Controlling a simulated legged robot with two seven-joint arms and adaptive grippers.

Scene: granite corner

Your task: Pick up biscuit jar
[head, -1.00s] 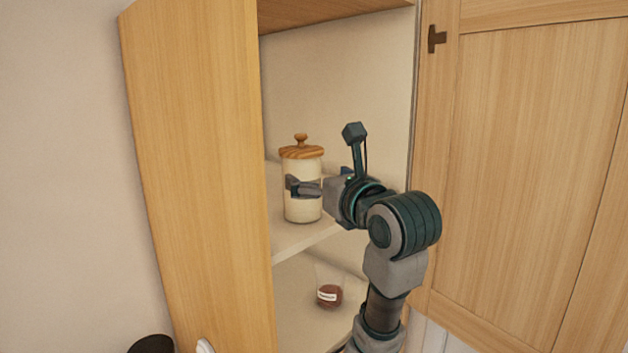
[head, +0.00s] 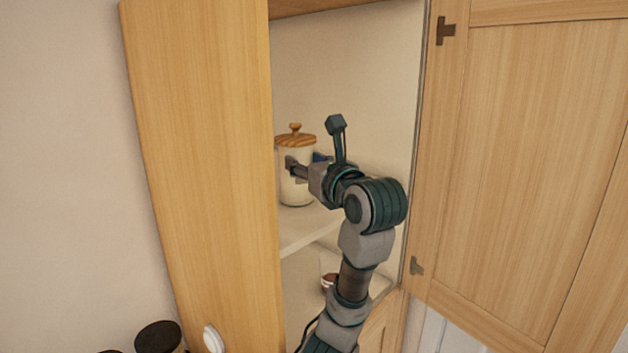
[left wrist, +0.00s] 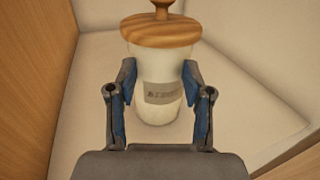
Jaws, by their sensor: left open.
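The biscuit jar is a cream jar (head: 295,189) with a wooden knobbed lid, upright on the upper shelf (head: 300,232) of the open cupboard. In the left wrist view the jar (left wrist: 158,108) stands between the fingers, with a label on its front. My left gripper (head: 305,163) is open around the jar's upper body, below the lid; in the left wrist view its fingertips (left wrist: 158,76) are on either side of the jar. I cannot tell whether they touch it. The right gripper is not in view.
The cupboard's side panel (head: 205,150) is close on the left of the jar. The open door (head: 540,150) is on the right. A small container (head: 328,281) on the lower shelf is partly hidden by my arm. A dark-lidded jar (head: 158,337) stands at bottom left.

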